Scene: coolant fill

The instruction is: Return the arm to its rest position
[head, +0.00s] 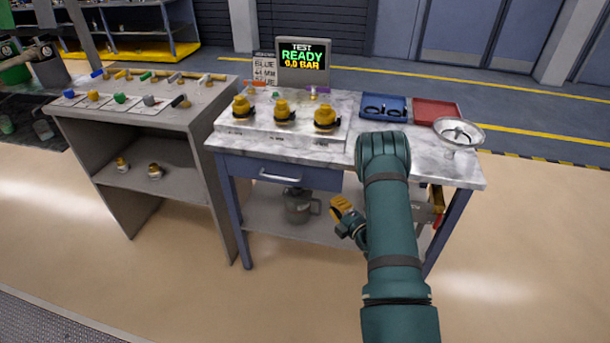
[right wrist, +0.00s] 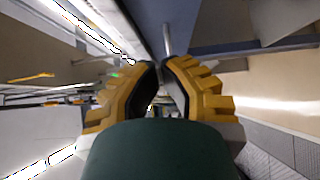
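My right arm (head: 390,230) rises in the front right of the head view, before the marble-topped bench. Its right gripper (head: 337,203) has yellow fingers and is low in front of the bench, below the top and right of the drawer. In the right wrist view the fingertips (right wrist: 161,65) lie close together with a narrow gap and nothing seen held. My left gripper is not in view.
The bench top (head: 375,150) carries several yellow-capped fittings, a blue tray (head: 383,108), a red tray (head: 437,111), a funnel (head: 458,134) and a display reading READY. A jug (head: 298,206) stands on its lower shelf. A grey cabinet (head: 170,110) stands left. Front floor is clear.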

